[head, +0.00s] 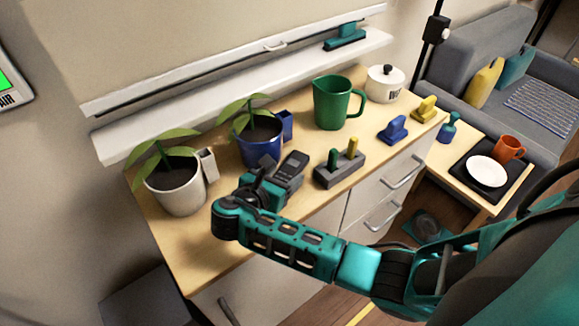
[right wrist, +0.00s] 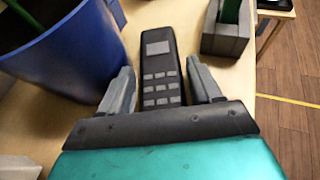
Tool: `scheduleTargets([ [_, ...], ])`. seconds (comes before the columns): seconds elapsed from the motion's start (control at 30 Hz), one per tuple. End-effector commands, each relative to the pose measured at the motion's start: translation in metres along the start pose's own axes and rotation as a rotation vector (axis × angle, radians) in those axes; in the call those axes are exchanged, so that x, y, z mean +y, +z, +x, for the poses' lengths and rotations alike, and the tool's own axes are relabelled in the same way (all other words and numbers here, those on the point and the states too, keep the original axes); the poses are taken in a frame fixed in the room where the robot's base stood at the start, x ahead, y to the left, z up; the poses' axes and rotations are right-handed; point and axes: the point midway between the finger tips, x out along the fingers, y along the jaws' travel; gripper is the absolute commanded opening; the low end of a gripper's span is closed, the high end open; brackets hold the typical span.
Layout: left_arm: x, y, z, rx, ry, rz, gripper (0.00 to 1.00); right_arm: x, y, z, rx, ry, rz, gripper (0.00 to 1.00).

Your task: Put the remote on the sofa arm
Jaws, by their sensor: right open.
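The remote (head: 293,167) is dark with grey buttons and lies on the wooden counter, between the blue plant pot and a grey block with pegs. In the right wrist view the remote (right wrist: 160,72) lies between my right gripper's two fingers, with a gap visible on both sides. My right gripper (head: 268,178) is open and low over the counter at the remote's near end; it also shows in the right wrist view (right wrist: 160,80). The grey sofa arm (head: 484,118) is at the right, behind the low side table. My left gripper is not in view.
The blue pot (head: 259,146) with a plant stands close left of the gripper. The peg block (head: 340,168) is close right. A white pot (head: 176,190), green jug (head: 331,104) and several small items share the counter. The side table holds a black tray (head: 463,172).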

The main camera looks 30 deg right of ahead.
Motion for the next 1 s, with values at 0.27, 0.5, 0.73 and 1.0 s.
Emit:
scheduleTargets([
  [0.27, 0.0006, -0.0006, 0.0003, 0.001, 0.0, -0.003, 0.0, -0.0014, -0.0028, -0.0024, 0.001, 0.0, 0.0, 0.64],
  [0.5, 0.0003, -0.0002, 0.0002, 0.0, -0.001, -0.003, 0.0, -0.0013, -0.0026, -0.0022, 0.001, 0.0, 0.0, 0.48],
  [0.73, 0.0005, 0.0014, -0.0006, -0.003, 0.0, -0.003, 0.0, -0.0013, -0.0026, -0.0021, 0.001, 0.0, 0.0, 0.26],
  [1.0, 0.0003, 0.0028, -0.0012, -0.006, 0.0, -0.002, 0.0, -0.0011, -0.002, -0.0019, 0.0, 0.0, 0.0, 0.17],
])
